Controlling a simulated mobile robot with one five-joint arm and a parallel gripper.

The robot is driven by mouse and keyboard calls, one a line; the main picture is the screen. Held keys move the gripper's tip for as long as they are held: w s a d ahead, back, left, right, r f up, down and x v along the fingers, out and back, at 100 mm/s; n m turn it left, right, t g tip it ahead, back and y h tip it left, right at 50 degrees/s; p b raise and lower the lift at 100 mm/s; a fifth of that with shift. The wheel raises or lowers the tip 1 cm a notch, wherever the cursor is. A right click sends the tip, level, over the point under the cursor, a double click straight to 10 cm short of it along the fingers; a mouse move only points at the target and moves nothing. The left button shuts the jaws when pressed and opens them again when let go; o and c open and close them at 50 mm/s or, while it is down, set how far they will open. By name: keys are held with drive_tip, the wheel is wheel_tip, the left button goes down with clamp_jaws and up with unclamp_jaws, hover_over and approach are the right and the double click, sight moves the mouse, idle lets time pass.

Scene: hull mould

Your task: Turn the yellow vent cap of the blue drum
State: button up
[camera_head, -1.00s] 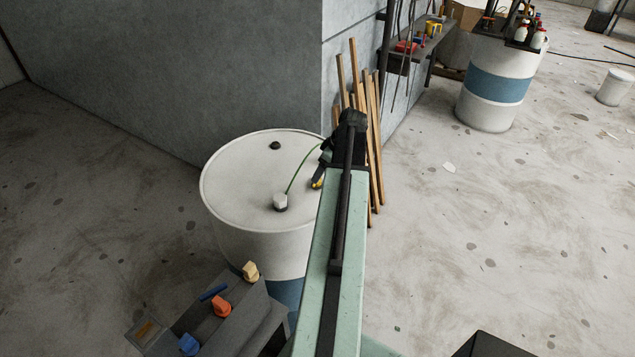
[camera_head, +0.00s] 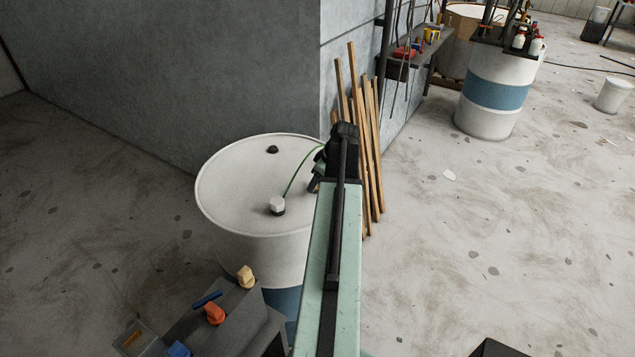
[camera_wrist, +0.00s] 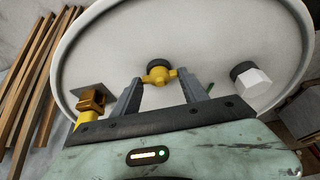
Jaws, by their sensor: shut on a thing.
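The drum (camera_head: 235,190) has a white top, and part of a blue band shows lower down. In the wrist view its pale lid (camera_wrist: 215,35) fills most of the picture. The yellow vent cap (camera_wrist: 159,75) has two side wings and sits on the lid in front of a dark round part. My gripper (camera_wrist: 160,84) is shut on the cap, one finger on each side. In the head view my gripper (camera_head: 318,174) is at the drum's right side, largely hidden by my arm, and the cap cannot be made out clearly.
A white hexagonal plug (camera_head: 277,204) and a black bung (camera_head: 272,149) stand on the lid. A thin green line (camera_head: 297,170) arches toward my gripper. Wooden strips (camera_head: 366,145) lean on the wall just beyond. Another blue-banded drum (camera_head: 492,92) stands farther back. Floor at right is mostly open.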

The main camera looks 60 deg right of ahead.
drive_tip(key=shift+a+m, duration=0.1)
drive_tip(key=shift+m, duration=0.2)
drive_tip(key=m+h, duration=0.1)
drive_tip(key=m, duration=0.2)
drive_tip(key=shift+a, duration=0.15)
drive_tip(key=m+h, duration=0.1)
drive_tip(key=m, duration=0.1)
drive_tip(key=m+g+h, duration=0.1)
drive_tip(key=m, duration=0.2)
drive_tip(key=shift+w+a+m+g, duration=0.15)
drive_tip(key=shift+m+g, duration=0.15)
drive_tip(key=m+g+h, duration=0.1)
drive_tip(key=m, duration=0.3)
drive_tip(key=shift+w, duration=0.15)
drive_tip(key=m+g, duration=0.2)
drive_tip(key=m, duration=0.2)
drive_tip(key=shift+w, duration=0.15)
drive_tip(key=shift+m, duration=0.4)
drive_tip(key=o, duration=1.4)
drive_tip(key=shift+h, duration=0.3)
